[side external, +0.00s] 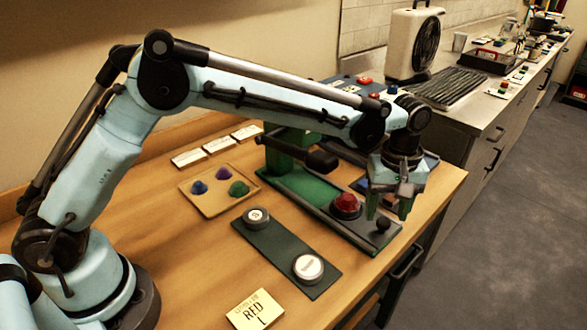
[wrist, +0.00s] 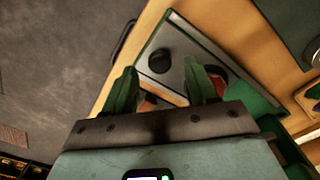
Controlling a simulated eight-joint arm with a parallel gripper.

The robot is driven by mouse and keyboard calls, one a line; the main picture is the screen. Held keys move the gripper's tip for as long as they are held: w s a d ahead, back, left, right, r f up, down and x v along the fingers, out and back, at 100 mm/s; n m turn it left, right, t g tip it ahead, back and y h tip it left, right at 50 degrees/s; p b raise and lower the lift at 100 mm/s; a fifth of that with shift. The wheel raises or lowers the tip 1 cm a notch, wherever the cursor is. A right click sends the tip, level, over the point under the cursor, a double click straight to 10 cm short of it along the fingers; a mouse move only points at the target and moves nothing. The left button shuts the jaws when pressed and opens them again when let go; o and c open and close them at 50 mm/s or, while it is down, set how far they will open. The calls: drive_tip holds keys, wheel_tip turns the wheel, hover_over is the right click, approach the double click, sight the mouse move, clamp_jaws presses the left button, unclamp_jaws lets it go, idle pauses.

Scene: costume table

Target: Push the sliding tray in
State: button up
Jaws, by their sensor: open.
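My gripper (side external: 389,208) is open and empty, pointing down above the outer end, close to the knob. In the wrist view, the tray (wrist: 192,42) lies beyond the green fingers (wrist: 159,84). The knob (wrist: 160,61) shows between and beyond the fingertips; the right finger partly hides the red piece (wrist: 220,83). Contact with the knob cannot be told.
A green strip with two round pieces (side external: 308,267) lies in front. A wooden tray (side external: 207,199) holds three coloured domes. A yellow card reading RED (side external: 254,311) lies near the front edge. A dark lever (side external: 318,160) stands behind.

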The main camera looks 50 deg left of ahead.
drive_tip(key=shift+f, duration=1.15)
clamp_jaws()
